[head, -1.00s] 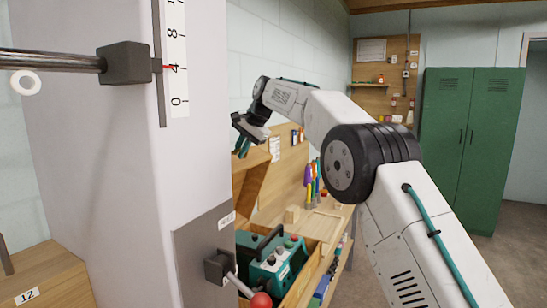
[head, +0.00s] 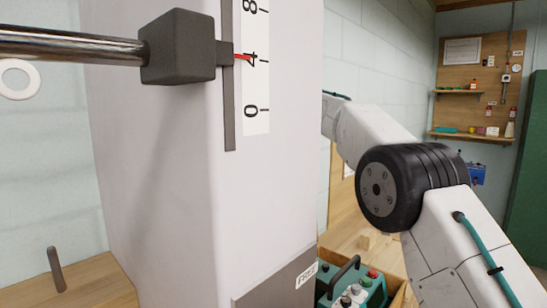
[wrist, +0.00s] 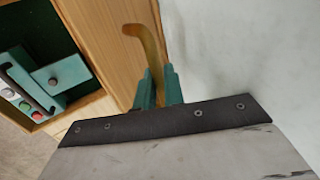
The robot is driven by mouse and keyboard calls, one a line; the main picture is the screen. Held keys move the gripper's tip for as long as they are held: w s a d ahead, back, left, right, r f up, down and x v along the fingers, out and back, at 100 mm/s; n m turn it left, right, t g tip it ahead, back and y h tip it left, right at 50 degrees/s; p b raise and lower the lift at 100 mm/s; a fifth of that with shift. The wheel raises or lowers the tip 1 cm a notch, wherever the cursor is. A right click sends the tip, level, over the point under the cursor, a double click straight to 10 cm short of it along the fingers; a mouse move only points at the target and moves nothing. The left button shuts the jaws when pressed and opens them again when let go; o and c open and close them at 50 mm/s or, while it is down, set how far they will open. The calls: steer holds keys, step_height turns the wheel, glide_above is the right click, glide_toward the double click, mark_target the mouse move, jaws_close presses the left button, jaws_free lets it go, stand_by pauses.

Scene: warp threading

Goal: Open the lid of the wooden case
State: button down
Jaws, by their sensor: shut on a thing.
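The wooden case shows low in the head view (head: 398,295), mostly hidden by the white column and my arm. A teal control box (head: 350,288) with a black handle and coloured knobs sits in it; the box also shows in the wrist view (wrist: 55,77). A light wood panel (wrist: 115,45), which looks like the raised lid, runs beside the open case in the wrist view. My gripper (wrist: 158,85) has its teal fingers shut on a curved brass-coloured handle (wrist: 152,45). Whether the handle joins the panel is hard to see. The head view hides the gripper behind the column.
A white column (head: 200,170) with a scale and a metal rod (head: 70,44) fills the left of the head view. A pale wall (wrist: 225,45) lies close right of the gripper. Wall shelves (head: 470,137) and a green locker (head: 530,190) stand farther back.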

steer(key=shift+s+d, duration=0.1)
steer(key=shift+s, duration=0.05)
steer(key=c, duration=1.6)
jaws_free()
steer(key=shift+c, duration=0.2)
steer(key=shift+d, duration=0.3)
steer(key=v, duration=0.7)
steer(key=shift+d+r, duration=0.15)
steer(key=shift+r, duration=0.2)
